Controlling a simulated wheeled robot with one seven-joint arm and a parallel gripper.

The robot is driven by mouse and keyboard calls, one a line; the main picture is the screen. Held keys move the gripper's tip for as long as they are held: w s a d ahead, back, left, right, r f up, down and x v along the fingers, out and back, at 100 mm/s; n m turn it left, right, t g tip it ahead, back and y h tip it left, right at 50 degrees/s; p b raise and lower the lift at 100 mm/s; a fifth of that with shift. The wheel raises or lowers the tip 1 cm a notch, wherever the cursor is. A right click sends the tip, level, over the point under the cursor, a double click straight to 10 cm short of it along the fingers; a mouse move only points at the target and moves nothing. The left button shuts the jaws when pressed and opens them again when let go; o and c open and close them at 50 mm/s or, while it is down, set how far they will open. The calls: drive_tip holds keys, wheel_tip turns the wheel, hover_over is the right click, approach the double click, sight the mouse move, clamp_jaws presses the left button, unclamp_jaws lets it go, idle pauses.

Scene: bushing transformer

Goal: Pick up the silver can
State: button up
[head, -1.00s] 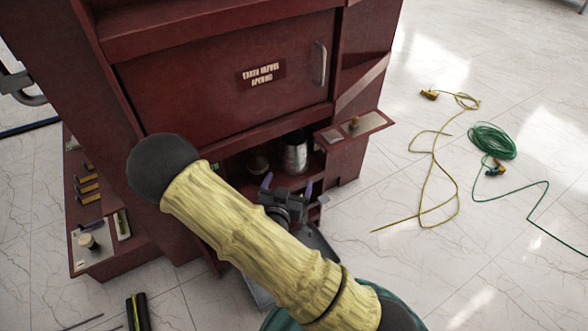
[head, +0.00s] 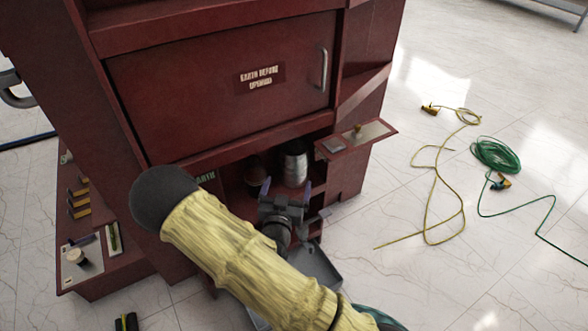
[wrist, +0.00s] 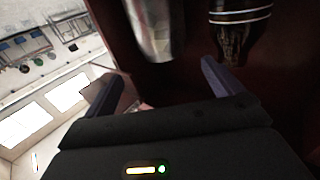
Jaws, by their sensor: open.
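The silver can (head: 295,167) stands upright in the open lower compartment of the dark red cabinet, at its right side. In the wrist view the silver can (wrist: 158,28) shows at the top, past the fingertips and between their lines, a little left of centre. My gripper (head: 285,186) is open and empty, just in front of the compartment and slightly left of the can. Its two fingers also show in the wrist view (wrist: 158,78), apart from the can. A dark container (head: 255,168) stands left of the can; it shows with pale bands in the wrist view (wrist: 240,25).
The red cabinet (head: 215,85) rises above the compartment. A small ledge (head: 356,139) juts out on the right, and a side shelf (head: 95,255) holds small items at left. Yellow cable (head: 437,175) and green cable (head: 495,153) lie on the floor at right.

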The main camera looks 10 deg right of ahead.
sight(292, 161)
drive_tip(key=b+x, duration=0.2)
drive_tip(key=x, duration=0.4)
drive_tip(key=shift+f, duration=0.1)
drive_tip(key=shift+w+d, duration=0.15)
drive_tip(key=shift+w, duration=0.3)
drive_tip(key=shift+w+d+b, duration=0.15)
drive_tip(key=shift+w+b, duration=0.3)
drive_tip(key=shift+w, duration=0.05)
drive_tip(key=b+x, duration=0.2)
drive_tip(key=x, duration=0.2)
drive_tip(key=shift+w+r, duration=0.1)
drive_tip(key=shift+r, duration=0.15)
drive_tip(key=c, duration=1.1)
